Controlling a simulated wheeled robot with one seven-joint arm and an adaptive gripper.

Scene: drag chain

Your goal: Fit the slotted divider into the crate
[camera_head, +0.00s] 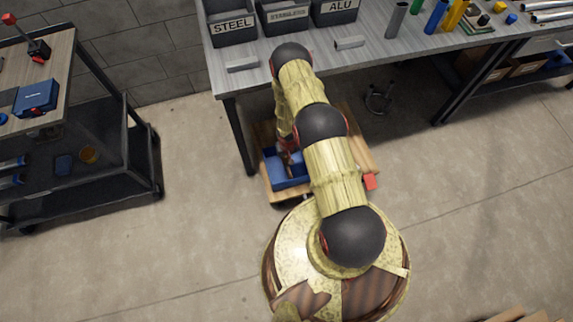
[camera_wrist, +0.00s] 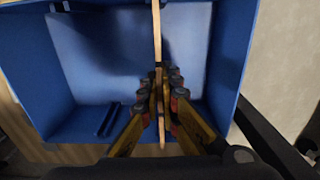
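The blue crate (camera_wrist: 92,60) fills much of the wrist view, seen from above, with a pale floor and a dark ridged piece at its lower left. My gripper (camera_wrist: 160,84) is over the crate, its two fingers closed from both sides on the thin wooden divider (camera_wrist: 157,35).
The crate stands on a wooden surface (camera_head: 276,193) near a grey workbench (camera_head: 300,55) carrying labelled bins and coloured cylinders. A red block (camera_head: 370,182) lies to the right of my arm. A black cart (camera_head: 105,140) stands at left. The floor between cart and crate is clear.

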